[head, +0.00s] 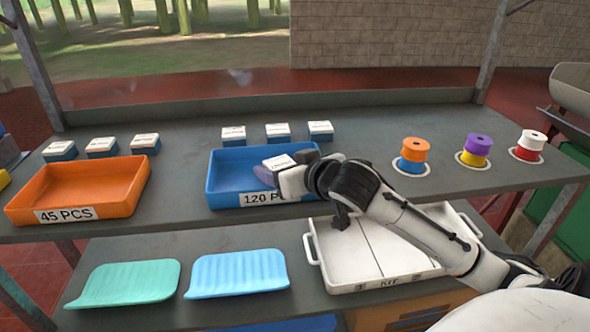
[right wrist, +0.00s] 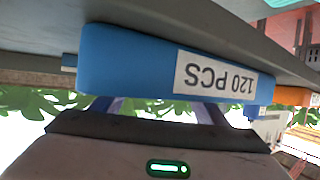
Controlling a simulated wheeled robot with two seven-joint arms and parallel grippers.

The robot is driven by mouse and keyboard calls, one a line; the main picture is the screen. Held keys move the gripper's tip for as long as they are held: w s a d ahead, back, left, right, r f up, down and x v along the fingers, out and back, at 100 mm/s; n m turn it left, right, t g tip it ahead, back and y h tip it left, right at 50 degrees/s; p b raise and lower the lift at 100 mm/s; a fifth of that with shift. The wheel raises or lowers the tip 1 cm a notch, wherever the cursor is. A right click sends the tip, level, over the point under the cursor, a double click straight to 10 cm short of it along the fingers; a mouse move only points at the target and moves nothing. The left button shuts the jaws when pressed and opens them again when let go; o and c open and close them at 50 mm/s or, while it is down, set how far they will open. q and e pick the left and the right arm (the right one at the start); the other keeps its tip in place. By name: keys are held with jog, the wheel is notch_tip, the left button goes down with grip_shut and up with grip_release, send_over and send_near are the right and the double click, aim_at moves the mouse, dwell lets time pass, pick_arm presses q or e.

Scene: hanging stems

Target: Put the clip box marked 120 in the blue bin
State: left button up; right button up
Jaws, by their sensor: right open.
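The blue bin (head: 222,178), labelled 120 PCS, stands on the upper shelf; its front wall fills the upper part of the right wrist view (right wrist: 125,65), upside down. My right gripper (head: 264,175) is open at the bin's right part, partly hiding its label and interior. A white-topped clip box (head: 279,162) shows just behind the gripper, seemingly inside the bin; its mark is too small to read. Nothing shows between the fingers (right wrist: 158,110) in the wrist view. Several other white-topped blue clip boxes stand behind the bins, their marks unreadable. My left gripper is out of view.
An orange bin (head: 133,187) labelled 45 PCS stands at left. Stacked coloured spools (head: 413,150) stand at right on white rings. A white tray (head: 316,262) and green (head: 125,281) and blue (head: 235,273) ribbed trays lie on the lower shelf. The shelf between bin and spools is partly under my arm.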

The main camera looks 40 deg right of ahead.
jog(key=v, duration=0.8)
jog(key=p+v, duration=0.1)
jog(key=p, duration=0.2)
jog(key=shift+s+r+p, duration=0.3)
jog(key=shift+r, duration=0.05)
jog(key=shift+s+a+r+p, duration=0.15)
jog(key=shift+s+p, duration=0.3)
jog(key=shift+p, duration=0.25)
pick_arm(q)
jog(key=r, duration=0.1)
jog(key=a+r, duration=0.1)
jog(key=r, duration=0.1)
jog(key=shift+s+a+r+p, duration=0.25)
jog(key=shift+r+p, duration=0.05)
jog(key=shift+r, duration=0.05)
pick_arm(e)
jog(key=shift+s, duration=0.25)
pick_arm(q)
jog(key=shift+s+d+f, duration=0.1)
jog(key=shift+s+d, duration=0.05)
